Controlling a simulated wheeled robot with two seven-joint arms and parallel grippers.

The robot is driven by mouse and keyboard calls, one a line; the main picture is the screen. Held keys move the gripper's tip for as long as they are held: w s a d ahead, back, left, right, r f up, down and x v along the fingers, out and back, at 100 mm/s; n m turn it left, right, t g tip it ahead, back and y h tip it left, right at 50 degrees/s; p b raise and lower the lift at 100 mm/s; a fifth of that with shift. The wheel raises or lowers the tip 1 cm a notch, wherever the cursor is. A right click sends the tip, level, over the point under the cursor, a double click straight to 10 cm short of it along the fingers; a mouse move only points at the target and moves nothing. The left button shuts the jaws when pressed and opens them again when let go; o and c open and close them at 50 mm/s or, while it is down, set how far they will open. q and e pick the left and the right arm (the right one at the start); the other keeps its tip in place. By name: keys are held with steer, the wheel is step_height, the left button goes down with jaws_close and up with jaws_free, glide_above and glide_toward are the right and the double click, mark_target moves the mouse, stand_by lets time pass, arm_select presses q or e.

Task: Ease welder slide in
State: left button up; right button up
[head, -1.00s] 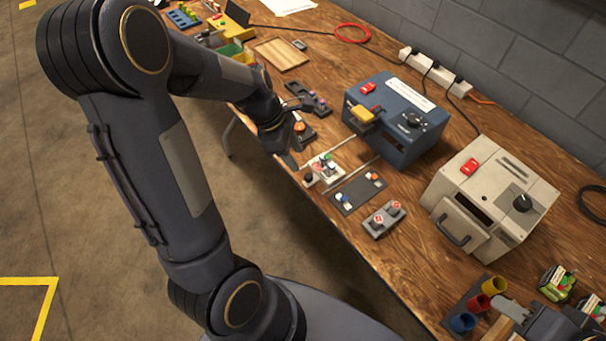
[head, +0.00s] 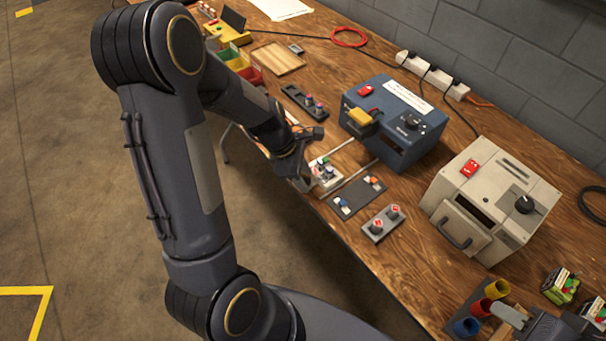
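The welder is a blue box (head: 394,121) with a red switch, a black knob and a yellow part on its front left. Two pale rails run from it toward the table's front edge. The small whitish slide (head: 325,172), carrying small coloured parts, sits at the outer end of the rails, apart from the box. My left gripper (head: 300,165) is at the slide's outer side, very close to it. Its fingertips are partly hidden, so I cannot tell contact or jaw opening. My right gripper (head: 512,316) is partly in view at the bottom right, its jaws unclear.
A dark mat (head: 357,197) with small parts and a grey two-button block (head: 383,223) lie right of the rails. A beige machine (head: 490,210) stands further right. A dark tray (head: 305,102) lies behind my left gripper. Coloured cups (head: 482,307) stand near my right gripper.

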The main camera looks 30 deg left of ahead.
arm_select(q)
jaws_close()
steer(key=shift+w+d+r+p, duration=0.1)
steer(key=shift+w+d+p, duration=0.05)
steer(key=shift+w+p, duration=0.2)
steer(key=w+d+p, duration=0.1)
steer(key=w, duration=0.1)
steer(key=w+d+p, duration=0.1)
steer(key=w, duration=0.2)
steer(key=w+d+p, duration=0.1)
steer(key=w, duration=0.2)
steer(key=shift+w+d, duration=0.2)
steer(key=shift+w, duration=0.05)
steer(key=shift+w+d, duration=0.15)
steer(key=shift+w, duration=0.25)
steer(key=shift+o, duration=0.5)
jaws_free()
steer(key=shift+w, duration=0.1)
